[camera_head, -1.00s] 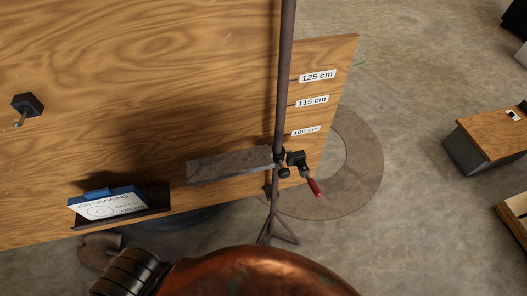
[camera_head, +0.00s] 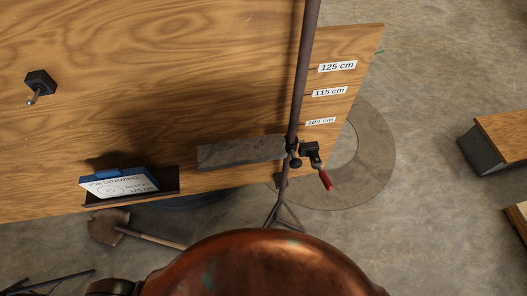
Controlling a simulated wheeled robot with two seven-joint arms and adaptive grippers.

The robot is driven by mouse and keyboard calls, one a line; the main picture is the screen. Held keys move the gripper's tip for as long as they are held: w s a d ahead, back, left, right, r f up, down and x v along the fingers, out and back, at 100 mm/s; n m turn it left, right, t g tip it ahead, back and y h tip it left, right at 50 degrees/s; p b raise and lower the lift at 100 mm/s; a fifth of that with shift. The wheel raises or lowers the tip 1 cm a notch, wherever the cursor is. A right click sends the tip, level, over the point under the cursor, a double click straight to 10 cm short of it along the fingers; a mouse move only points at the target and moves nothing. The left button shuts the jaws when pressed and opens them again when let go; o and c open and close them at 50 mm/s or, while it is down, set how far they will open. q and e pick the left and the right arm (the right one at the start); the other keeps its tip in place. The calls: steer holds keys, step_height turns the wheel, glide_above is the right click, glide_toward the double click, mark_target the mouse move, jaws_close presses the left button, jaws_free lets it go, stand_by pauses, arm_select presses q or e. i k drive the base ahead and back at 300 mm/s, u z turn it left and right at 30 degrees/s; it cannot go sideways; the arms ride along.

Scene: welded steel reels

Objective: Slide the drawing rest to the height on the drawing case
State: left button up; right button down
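The drawing rest (camera_head: 240,151) is a grey metal ledge joined to a dark upright pole (camera_head: 304,75) by a clamp (camera_head: 309,150) with a red handle (camera_head: 326,181). In the picture it sits below the 100 cm label (camera_head: 321,122). The 115 cm label (camera_head: 330,92) and 125 cm label (camera_head: 338,67) are higher on the wooden board. The drawing case (camera_head: 119,184) is a blue-backed white card headed JOB DRAWING, in a dark holder; its small height text looks like 125 cm. Neither gripper is in view.
The pole stands on tripod legs (camera_head: 284,214) in front of the wooden board (camera_head: 170,60). A shovel (camera_head: 110,226) lies on the floor at lower left. A black switch with a lever (camera_head: 40,83) is on the board. A wooden-topped cabinet (camera_head: 500,140) stands at right.

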mark_target(265, 148)
steer(key=z, duration=0.4)
steer(key=k, duration=1.05)
steer(key=u, duration=1.4)
